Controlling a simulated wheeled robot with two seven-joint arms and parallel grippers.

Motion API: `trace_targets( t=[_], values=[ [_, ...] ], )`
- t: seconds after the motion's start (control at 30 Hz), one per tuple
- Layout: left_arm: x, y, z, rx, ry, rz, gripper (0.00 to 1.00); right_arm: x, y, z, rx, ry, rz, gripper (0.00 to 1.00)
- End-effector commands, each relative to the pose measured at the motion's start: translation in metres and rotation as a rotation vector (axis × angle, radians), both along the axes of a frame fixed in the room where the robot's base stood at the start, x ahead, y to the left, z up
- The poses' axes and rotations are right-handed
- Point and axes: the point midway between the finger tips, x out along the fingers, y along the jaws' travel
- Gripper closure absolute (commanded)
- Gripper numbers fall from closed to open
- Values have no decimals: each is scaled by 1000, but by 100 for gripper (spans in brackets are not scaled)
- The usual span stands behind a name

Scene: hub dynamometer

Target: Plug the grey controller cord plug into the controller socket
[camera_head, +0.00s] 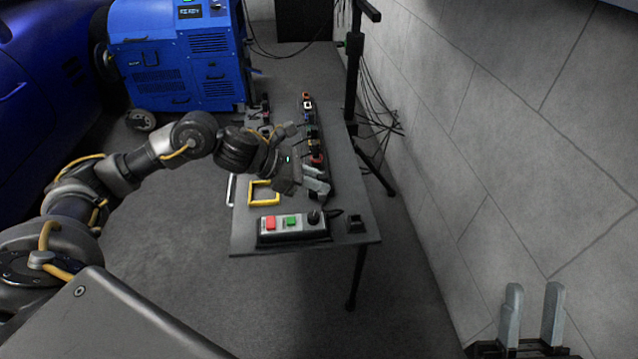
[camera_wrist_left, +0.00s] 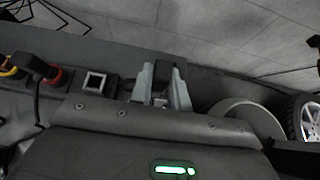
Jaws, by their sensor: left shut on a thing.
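My left gripper (camera_head: 318,188) is over the table beside the near end of the dark socket strip. In the left wrist view its fingers (camera_wrist_left: 160,88) are shut on a small dark grey piece (camera_wrist_left: 159,99), probably the grey controller cord plug, mostly hidden between them. An empty square socket with a pale grey frame (camera_wrist_left: 94,82) lies left of the fingers, apart from them; it is probably the controller socket. My left gripper hides that spot in the head view. My right gripper (camera_head: 530,312) is open and empty at the lower right, away from the table.
A control box (camera_head: 266,238) with red and green buttons and a black knob sits at the table's near edge. A small black block (camera_head: 357,224) is right of it. A yellow frame (camera_head: 263,193) lies left. A red plug (camera_wrist_left: 50,72) sits in the strip. A wall stands right.

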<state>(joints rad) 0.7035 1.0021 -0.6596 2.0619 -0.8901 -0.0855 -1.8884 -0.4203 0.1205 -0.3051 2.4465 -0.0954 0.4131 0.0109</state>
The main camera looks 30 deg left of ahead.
Motion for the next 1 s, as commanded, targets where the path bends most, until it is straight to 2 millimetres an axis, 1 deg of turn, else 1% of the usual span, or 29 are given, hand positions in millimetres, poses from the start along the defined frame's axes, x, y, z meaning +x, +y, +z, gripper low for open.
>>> trace_targets(
  t=[0.1, 1.0],
  values=[
    [7, 4, -1, 0, 0, 1, 100, 0, 0, -5, 0, 0, 0, 64],
    [56, 35, -1, 0, 0, 1, 100, 0, 0, -28, 0, 0, 0, 64]
  ],
)
